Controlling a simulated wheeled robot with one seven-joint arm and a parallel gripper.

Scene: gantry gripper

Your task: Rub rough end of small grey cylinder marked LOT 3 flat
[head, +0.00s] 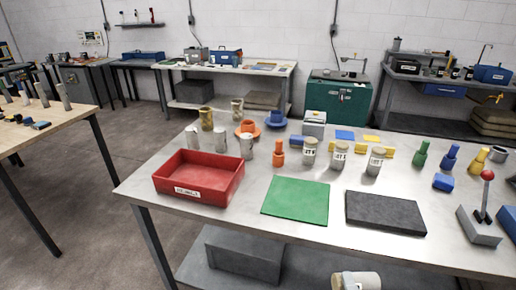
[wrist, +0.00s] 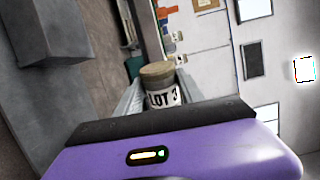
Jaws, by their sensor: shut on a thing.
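My gripper (wrist: 161,88) is shut on a small grey cylinder (wrist: 163,98) in the wrist view. Its label reads LOT 3. Its tan, rough-looking end points away from my gripper's palm and touches nothing that I can see. At the bottom edge of the head view, a grey cylinder (head: 345,282) lies sideways in front of the table, cut off by the frame; it looks like the held one. My gripper does not show there. A dark, rough-looking flat slab (head: 385,213) lies at the front of the metal table (head: 260,232).
A green mat (head: 296,201) lies left of the slab, with a red tray (head: 199,177) further left. Three similar labelled cylinders (head: 340,156) stand behind the mat and slab. A red-knobbed lever (head: 481,222) stands at the right. A lower shelf (head: 300,268) is under the table.

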